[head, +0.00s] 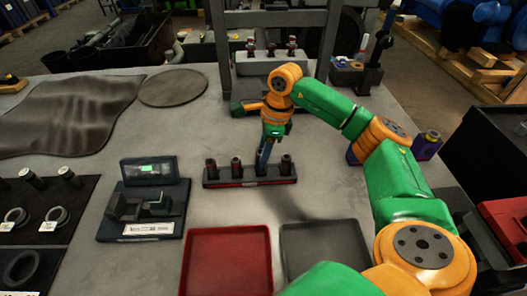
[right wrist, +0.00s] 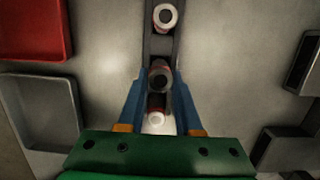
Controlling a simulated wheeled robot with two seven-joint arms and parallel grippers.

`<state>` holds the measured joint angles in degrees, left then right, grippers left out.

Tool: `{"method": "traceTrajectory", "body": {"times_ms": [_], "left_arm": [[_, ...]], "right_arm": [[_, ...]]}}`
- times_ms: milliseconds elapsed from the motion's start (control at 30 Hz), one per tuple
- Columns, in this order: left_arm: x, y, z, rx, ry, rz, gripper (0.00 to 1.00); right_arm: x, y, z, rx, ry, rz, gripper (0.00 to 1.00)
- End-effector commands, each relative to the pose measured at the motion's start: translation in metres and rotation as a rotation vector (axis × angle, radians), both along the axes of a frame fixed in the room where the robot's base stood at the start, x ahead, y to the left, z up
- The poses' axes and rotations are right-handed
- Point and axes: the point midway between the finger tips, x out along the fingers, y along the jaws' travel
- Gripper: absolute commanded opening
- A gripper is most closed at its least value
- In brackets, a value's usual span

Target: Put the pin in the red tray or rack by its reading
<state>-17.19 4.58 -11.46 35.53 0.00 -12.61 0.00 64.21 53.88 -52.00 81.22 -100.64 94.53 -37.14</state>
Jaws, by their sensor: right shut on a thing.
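A dark rack with a red stripe (head: 225,184) stands mid-table with a row of upright dark pins, such as the one at its left end (head: 211,168). My right gripper (head: 264,163) points down over the rack, right of its middle. In the right wrist view its blue fingers (right wrist: 160,76) are shut on a pin (right wrist: 160,80) that stands in line with the rack's other pins. Whether this pin's foot is seated or lifted is unclear. The red tray (head: 227,232) lies empty in front of the rack. My left gripper is not in view.
A grey tray (head: 325,226) lies empty right of the red one. A gauge with a green display (head: 148,171) stands left of the rack. A dark mat with rings (head: 50,217) is at far left. A frame with a grey block (head: 270,64) stands behind.

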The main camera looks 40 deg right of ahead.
Motion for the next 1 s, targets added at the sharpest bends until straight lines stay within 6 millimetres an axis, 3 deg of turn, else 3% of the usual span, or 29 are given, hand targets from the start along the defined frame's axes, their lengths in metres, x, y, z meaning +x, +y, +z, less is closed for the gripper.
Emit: {"method": "traceTrajectory", "body": {"times_ms": [1000], "left_arm": [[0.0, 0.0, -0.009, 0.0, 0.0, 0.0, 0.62]], "right_arm": [[0.0, 0.0, -0.012, 0.0, -0.001, 0.0, 0.0]]}}
